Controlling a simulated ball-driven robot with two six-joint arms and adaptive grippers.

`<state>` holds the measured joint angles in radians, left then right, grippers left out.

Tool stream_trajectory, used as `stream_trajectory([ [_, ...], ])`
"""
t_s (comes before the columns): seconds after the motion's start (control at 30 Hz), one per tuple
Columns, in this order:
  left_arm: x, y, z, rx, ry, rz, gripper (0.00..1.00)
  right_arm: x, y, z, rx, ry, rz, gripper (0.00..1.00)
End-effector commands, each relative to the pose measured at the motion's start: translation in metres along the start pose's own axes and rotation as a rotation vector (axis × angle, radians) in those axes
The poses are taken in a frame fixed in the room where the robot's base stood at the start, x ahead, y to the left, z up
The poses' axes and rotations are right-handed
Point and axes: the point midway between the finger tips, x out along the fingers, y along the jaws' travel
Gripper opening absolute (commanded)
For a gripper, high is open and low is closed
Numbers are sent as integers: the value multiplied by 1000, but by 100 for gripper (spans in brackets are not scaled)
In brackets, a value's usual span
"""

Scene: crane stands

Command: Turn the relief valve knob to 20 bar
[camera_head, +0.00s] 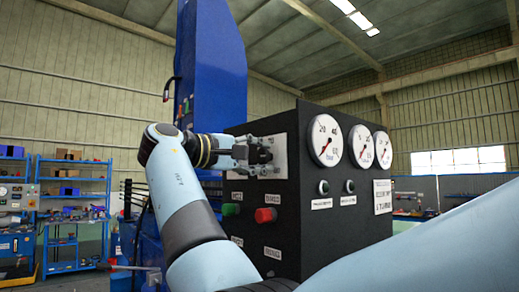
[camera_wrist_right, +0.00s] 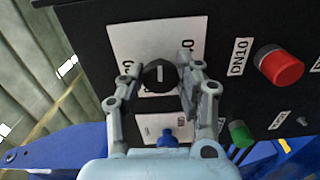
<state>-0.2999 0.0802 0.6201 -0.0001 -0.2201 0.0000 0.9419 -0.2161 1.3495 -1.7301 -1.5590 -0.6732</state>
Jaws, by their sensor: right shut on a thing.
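The relief valve knob (camera_wrist_right: 160,75) is black and round with a white line on its face. It sits on a white plate (camera_wrist_right: 120,38) on the black panel. In the right wrist view the line runs almost straight up. My right gripper (camera_wrist_right: 158,72) is shut on the knob, one finger on each side. In the head view my right gripper (camera_head: 256,154) reaches the plate from the left and hides the knob. The left round gauge (camera_head: 325,140) is marked in bar with 20, 40 and 60; its needle is too small to read surely. My left gripper is not in view.
Two more gauges (camera_head: 361,146) (camera_head: 382,149) stand to the right. Below the plate are a green button (camera_head: 231,209) and a red button (camera_head: 265,215), close under my gripper. A tall blue column (camera_head: 222,80) rises behind. Blue shelves (camera_head: 73,205) stand far left.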

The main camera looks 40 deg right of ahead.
Motion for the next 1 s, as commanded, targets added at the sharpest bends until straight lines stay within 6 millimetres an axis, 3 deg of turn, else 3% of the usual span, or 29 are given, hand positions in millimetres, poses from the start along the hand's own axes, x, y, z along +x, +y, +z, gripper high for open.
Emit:
stream_trajectory([
  [0.67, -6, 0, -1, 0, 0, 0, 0, 0, -1, 0, -68, 2, 0, 2],
  [0.7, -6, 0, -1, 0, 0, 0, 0, 0, -1, 0, -68, 2, -1, 35],
  [0.87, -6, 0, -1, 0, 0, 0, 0, 0, -1, 0, -67, 1, -1, 56],
  [1.0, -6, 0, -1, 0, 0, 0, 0, 0, 0, 0, -66, 1, 0, 59],
])
